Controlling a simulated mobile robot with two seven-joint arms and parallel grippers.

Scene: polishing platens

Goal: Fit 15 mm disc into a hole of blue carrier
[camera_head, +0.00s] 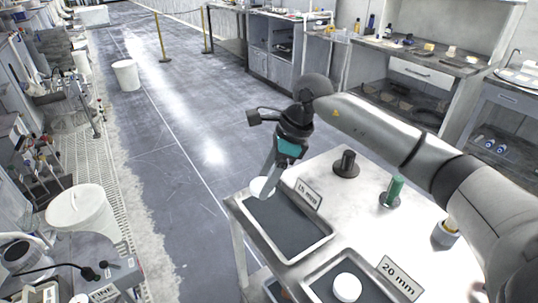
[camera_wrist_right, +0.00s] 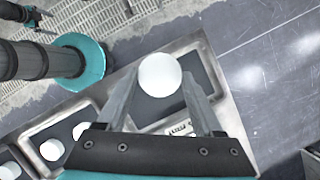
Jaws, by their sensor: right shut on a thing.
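My right gripper (camera_head: 265,190) is shut on a round white disc (camera_head: 261,187) at the tray marked 15 mm (camera_head: 329,239). In the right wrist view, the disc (camera_wrist_right: 159,74) sits between the two fingertips of the right gripper (camera_wrist_right: 160,92), with its flat face towards the camera. I cannot tell how far it is above the tray floor. The dark tray floor shows no other disc. I see no blue carrier in either view.
A tray marked 20 mm (camera_head: 311,289) holds a white disc (camera_head: 347,287); the right wrist view shows several discs there. A black stand (camera_head: 346,165) and a green-topped holder (camera_head: 394,191) stand further right. Open floor lies beyond the table.

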